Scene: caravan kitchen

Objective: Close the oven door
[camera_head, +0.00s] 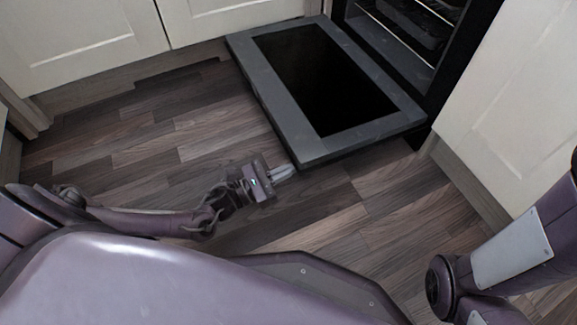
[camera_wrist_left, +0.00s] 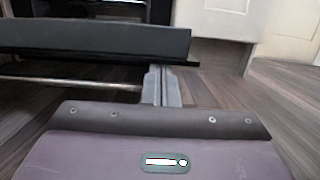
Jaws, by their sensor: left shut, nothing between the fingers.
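The oven door (camera_head: 390,108) is hinged down and lies open, roughly flat, just above the floor, with its dark glass panel facing up. The oven's interior with wire racks (camera_head: 412,25) shows behind it. My left gripper (camera_head: 284,172) is shut and empty, its fingertips close to the front edge of the door near its left-front side. In the left wrist view the shut fingers (camera_wrist_left: 162,84) point toward the door edge (camera_wrist_left: 95,40), and a metal handle bar (camera_wrist_left: 70,83) runs below it to the left of the fingers. I cannot tell whether the fingers touch the door. My right gripper is out of view.
Cream cabinet doors (camera_head: 80,38) stand left of the oven, and another cream cabinet (camera_head: 505,100) stands right of it. The wooden floor (camera_head: 140,135) is clear on the left. My right arm shows at the lower right.

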